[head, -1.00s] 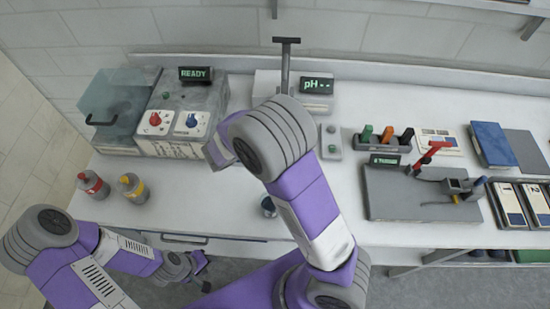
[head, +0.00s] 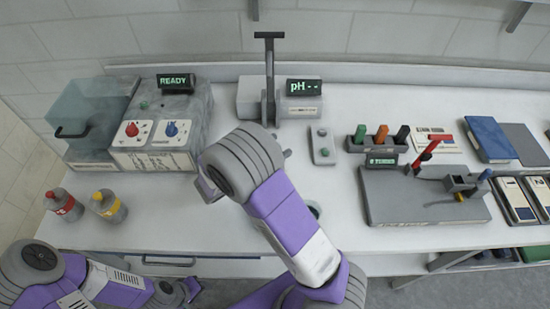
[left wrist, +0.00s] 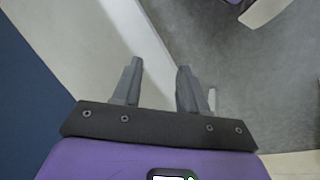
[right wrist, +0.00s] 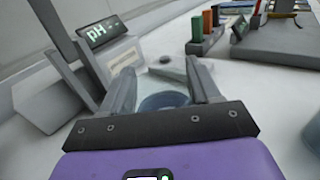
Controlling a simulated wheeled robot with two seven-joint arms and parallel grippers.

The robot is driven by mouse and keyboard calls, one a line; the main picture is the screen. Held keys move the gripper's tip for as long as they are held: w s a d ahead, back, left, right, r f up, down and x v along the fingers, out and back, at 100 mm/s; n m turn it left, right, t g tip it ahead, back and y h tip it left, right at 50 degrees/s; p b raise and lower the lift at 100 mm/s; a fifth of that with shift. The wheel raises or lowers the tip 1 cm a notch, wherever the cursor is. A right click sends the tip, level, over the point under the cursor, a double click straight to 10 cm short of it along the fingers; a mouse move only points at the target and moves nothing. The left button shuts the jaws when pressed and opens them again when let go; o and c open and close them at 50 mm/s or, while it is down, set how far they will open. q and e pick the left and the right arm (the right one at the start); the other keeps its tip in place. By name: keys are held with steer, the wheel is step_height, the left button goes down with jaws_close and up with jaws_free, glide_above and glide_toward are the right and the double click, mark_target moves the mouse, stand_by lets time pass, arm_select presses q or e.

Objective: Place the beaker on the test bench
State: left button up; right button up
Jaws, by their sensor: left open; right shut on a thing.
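The beaker (right wrist: 163,100) is clear with a bluish tint and sits between the fingers of my right gripper (right wrist: 160,66) in the right wrist view. The gripper is shut on it. In the head view my right forearm hides most of the gripper and the beaker. The white bench (head: 165,220) runs under them; I cannot tell whether the beaker touches it. My left gripper (left wrist: 160,68) is open and empty, low at the bench's front edge. It also shows at the bottom left of the head view (head: 190,290).
The pH meter (head: 300,105) and a small button box (head: 322,146) stand near the right gripper. The ozone washer (head: 165,125) and two bottles (head: 64,204) are at left. A round object (head: 314,207) lies partly behind my right arm. A grey platform (head: 410,210) is at right.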

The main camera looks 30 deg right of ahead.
step_height(320, 180, down, 4)
steer(key=shift+r+b, duration=0.15)
steer(key=shift+b, duration=0.35)
steer(key=shift+r, duration=0.1)
steer(key=o, duration=0.8)
steer(key=shift+f, duration=0.2)
steer(key=o, duration=0.5)
